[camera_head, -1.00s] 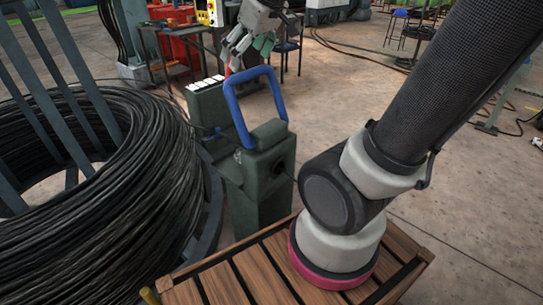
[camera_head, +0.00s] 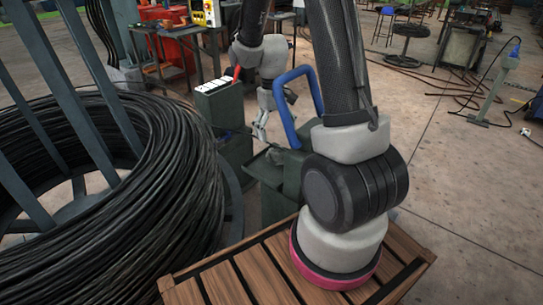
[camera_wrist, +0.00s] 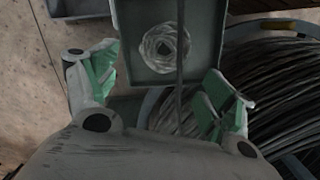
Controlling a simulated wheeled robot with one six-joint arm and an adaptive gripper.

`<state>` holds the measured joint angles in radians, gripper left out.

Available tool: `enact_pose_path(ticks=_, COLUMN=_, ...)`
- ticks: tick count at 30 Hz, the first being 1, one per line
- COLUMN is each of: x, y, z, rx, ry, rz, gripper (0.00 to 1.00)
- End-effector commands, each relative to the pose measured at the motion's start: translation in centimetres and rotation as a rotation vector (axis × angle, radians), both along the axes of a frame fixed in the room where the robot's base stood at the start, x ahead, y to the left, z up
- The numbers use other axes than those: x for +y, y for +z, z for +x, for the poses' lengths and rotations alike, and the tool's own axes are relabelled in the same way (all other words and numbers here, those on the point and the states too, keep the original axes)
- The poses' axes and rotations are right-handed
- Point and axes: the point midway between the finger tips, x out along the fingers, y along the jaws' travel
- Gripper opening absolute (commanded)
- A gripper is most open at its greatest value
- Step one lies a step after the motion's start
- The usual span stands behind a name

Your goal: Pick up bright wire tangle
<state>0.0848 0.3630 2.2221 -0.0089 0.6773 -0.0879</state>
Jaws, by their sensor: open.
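The bright wire tangle (camera_wrist: 166,48) is a pale grey coil of wire. In the wrist view it lies in a dark green tray (camera_wrist: 136,66) on the machine, at upper middle. A dark strand or rod crosses the picture just right of its centre. My gripper (camera_wrist: 158,88) is open, with green-lined fingers on both sides of the picture and the tangle beyond, between them. In the head view my gripper (camera_head: 260,130) hangs down over the machine, behind the blue handle.
The blue hoop handle (camera_head: 312,90) rises from the green machine (camera_head: 280,190) close to my arm. A large drum of black wire (camera_head: 150,200) stands at left. A wooden slatted platform (camera_head: 235,285) is in front. The floor at right is mostly open.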

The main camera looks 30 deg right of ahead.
Motion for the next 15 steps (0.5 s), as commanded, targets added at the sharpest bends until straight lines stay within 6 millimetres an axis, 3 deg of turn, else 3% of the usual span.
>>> enact_pose_path(ticks=3, x=-0.3, y=-1.4, z=-1.2, rx=0.037, ry=-0.023, rz=-0.006, gripper=0.83)
enact_pose_path(ticks=15, x=0.4, y=-6.9, z=-2.1, rx=0.034, ry=-0.020, rz=-0.006, gripper=0.83)
